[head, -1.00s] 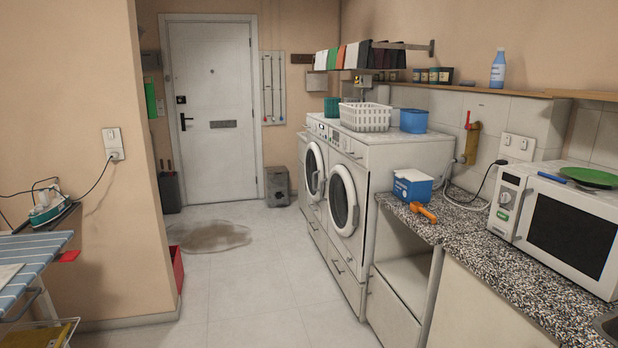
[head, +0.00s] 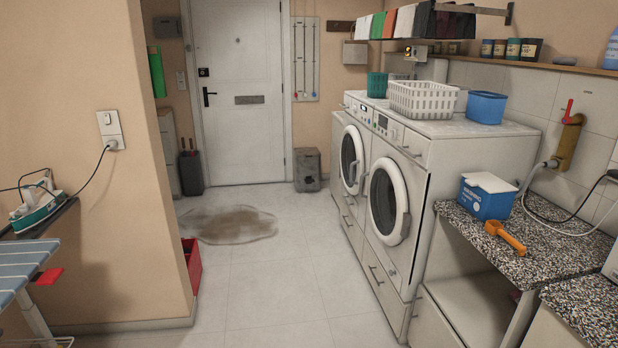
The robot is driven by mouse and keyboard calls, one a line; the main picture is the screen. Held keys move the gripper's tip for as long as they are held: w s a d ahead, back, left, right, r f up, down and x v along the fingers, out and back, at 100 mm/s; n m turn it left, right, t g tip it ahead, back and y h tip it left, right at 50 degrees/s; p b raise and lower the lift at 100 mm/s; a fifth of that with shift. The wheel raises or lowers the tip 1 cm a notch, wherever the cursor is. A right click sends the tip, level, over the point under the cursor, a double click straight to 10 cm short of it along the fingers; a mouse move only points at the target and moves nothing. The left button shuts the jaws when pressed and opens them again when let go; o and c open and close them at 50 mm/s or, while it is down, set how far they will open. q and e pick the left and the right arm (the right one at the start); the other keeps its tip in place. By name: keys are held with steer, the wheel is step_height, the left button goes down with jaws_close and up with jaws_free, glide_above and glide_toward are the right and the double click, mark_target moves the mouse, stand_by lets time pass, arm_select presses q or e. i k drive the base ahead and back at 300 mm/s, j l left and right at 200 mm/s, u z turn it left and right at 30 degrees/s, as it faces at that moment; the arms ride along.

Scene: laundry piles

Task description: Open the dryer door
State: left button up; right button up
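Two white front-loading machines stand side by side along the right wall in the head view. The nearer machine has a round door (head: 389,205) with a white ring and dark glass, and it looks shut. The farther machine also has a round door (head: 351,160), which looks shut too. I cannot tell from the picture which of the two is the dryer. Neither of my grippers shows in this view.
The floor (head: 275,285) in front of the machines is clear, with a brown puddle (head: 228,224) farther back. A red bin (head: 191,266) stands by the left wall corner. The counter (head: 520,250) at right holds a blue box (head: 486,200) and an orange scoop (head: 505,237).

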mark_target(351, 187)
steer(key=i+z, duration=0.1)
steer(key=i, duration=0.9)
steer(key=i+j, duration=0.2)
steer(key=i, duration=0.8)
steer(key=l+z, duration=0.05)
